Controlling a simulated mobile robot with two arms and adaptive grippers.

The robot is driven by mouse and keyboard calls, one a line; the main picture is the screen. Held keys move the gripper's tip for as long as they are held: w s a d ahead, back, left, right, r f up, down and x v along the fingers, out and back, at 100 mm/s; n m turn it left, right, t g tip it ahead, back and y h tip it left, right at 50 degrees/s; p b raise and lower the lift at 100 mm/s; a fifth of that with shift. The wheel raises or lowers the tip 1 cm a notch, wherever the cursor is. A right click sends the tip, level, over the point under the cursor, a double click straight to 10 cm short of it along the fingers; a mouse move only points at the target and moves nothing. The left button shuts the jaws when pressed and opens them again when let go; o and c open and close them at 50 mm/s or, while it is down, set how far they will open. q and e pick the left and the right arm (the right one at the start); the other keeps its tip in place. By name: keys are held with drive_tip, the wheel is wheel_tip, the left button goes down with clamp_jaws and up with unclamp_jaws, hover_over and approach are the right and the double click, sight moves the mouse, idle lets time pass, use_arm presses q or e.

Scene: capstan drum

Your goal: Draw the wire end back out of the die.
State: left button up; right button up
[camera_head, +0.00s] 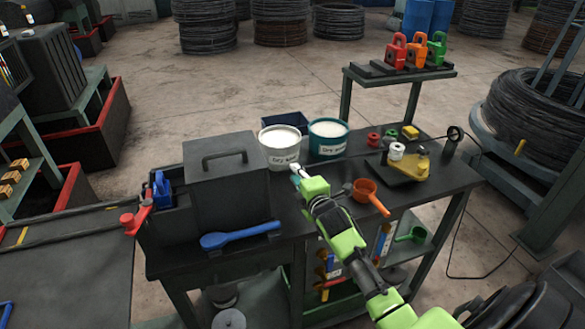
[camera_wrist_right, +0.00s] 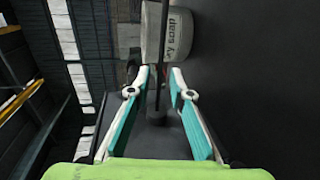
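My right gripper (camera_head: 297,173) is above the workbench, in front of the white bucket. In the right wrist view its two fingers (camera_wrist_right: 158,75) stand apart. A thin dark rod (camera_wrist_right: 160,85) runs up the gap between them, with space on both sides. I cannot tell whether this rod is the wire end. A dark box (camera_head: 232,190) with a lid handle stands left of the gripper. A blue clamp (camera_head: 160,190) and a red lever (camera_head: 135,220) are at the box's left end. I cannot make out the die. My left gripper is not in view.
The white bucket (camera_head: 281,152) also shows in the wrist view (camera_wrist_right: 180,35). A teal bucket (camera_head: 328,139) stands beside it. An orange ladle (camera_head: 371,195) lies right of my arm, a blue spoon (camera_head: 240,236) at the front edge. A small black tray (camera_head: 390,168) holds spools.

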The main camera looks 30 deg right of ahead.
drive_tip(key=shift+x, duration=1.95)
clamp_jaws()
